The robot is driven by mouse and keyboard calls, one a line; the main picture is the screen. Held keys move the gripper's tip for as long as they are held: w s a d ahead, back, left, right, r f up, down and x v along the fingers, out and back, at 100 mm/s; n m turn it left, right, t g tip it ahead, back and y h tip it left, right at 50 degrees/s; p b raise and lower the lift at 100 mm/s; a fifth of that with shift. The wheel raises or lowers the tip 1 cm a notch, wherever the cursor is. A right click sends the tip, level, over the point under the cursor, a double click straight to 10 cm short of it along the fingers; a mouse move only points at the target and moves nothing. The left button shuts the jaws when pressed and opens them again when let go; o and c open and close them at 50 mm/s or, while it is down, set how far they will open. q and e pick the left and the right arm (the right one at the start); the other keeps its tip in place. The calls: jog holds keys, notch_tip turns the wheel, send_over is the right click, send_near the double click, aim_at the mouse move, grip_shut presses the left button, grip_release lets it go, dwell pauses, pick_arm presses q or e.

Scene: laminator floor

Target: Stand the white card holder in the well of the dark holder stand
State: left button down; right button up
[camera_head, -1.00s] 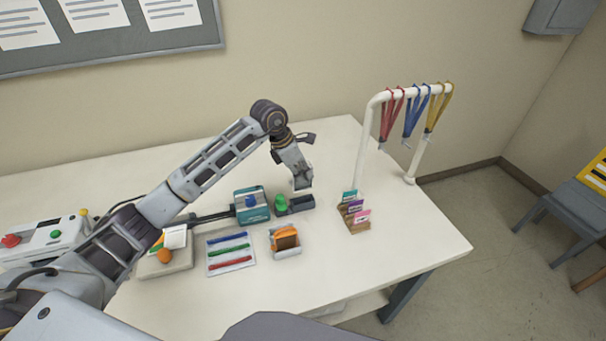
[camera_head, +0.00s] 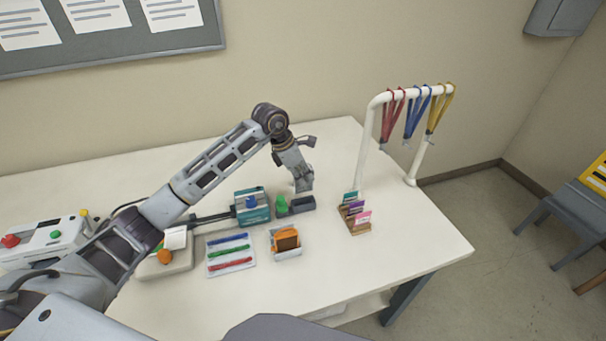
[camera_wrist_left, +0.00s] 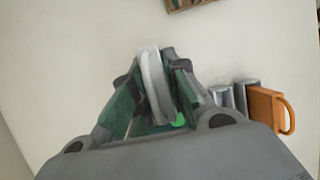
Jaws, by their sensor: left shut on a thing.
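My left gripper (camera_head: 303,186) is shut on the white card holder, whose pale rounded edge (camera_wrist_left: 152,78) stands up between the fingers in the left wrist view. In the head view the fingers hide most of the holder. The dark holder stand (camera_head: 303,204) is a small dark block on the table, just below the fingertips, beside a green piece (camera_head: 282,205). I cannot tell whether the holder touches the stand or sits in its well. My right gripper is not in view.
A teal device (camera_head: 251,207) stands left of the stand. A stepped card rack (camera_head: 357,225) and a white lanyard rail (camera_head: 362,150) are to the right. The table's right front is clear.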

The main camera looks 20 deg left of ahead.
aim_at(304, 190)
pick_arm(q)
jog(key=shift+f, duration=0.7)
jog(key=shift+f+b, duration=0.8)
jog(key=shift+f, duration=0.85)
jog(key=shift+f+b, duration=0.4)
jog(key=shift+b, duration=0.15)
jog(key=shift+f, duration=0.3)
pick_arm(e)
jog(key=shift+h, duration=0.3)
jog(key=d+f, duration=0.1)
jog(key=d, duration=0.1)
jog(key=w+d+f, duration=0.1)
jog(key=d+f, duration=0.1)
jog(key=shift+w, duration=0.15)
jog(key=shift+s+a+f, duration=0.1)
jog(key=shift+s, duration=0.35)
